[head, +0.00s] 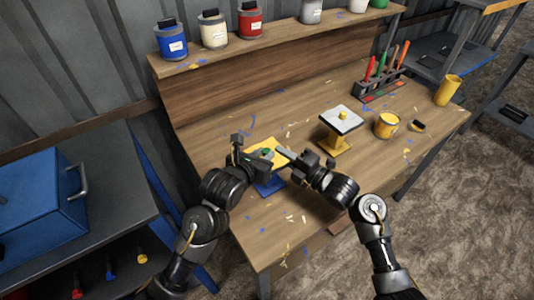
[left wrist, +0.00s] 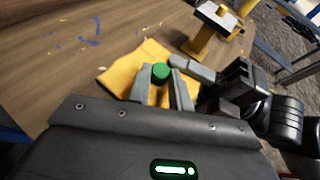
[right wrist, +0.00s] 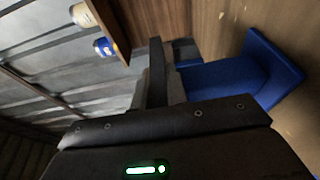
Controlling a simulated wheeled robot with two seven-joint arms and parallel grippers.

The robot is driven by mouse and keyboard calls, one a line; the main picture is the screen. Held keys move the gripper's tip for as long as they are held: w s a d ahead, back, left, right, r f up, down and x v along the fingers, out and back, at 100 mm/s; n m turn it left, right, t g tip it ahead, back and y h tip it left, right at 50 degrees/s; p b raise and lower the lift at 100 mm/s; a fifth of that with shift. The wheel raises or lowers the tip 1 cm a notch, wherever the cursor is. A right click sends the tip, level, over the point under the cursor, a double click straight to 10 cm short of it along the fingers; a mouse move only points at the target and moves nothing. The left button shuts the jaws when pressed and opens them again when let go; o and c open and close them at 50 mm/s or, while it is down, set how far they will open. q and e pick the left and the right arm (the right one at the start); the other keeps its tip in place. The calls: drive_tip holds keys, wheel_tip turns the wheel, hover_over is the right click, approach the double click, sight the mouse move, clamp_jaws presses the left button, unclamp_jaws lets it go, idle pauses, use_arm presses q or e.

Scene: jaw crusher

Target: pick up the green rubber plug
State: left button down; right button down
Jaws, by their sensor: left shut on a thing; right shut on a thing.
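The green rubber plug (left wrist: 160,72) is a short round piece, seen at the yellow top (head: 258,146) of a blue stand (head: 270,186). My left gripper (left wrist: 160,92) is shut on the plug, one finger on each side. I cannot tell whether the plug is clear of the top. My right gripper (right wrist: 157,85) is shut on the edge of the stand's top plate, which shows edge-on and dark in the right wrist view (right wrist: 156,55). One grey finger lies over the yellow top. In the head view both grippers meet at the stand, and they partly hide it.
A yellow stand with a pale plate (head: 340,118) stands to the right, beside a yellow can (head: 386,126). A tool rack (head: 380,86) and a yellow cup (head: 448,90) are farther right. Jars line the raised shelf (head: 280,32). Paint flakes litter the otherwise clear front bench.

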drive_tip(key=shift+f, duration=0.1)
use_arm(q)
wheel_tip(320, 180, up, 10)
idle(0.4)
use_arm(e)
drive_tip(key=c, duration=1.3)
unclamp_jaws()
drive_tip(key=shift+d, duration=0.15)
drive_tip(key=v, duration=1.2)
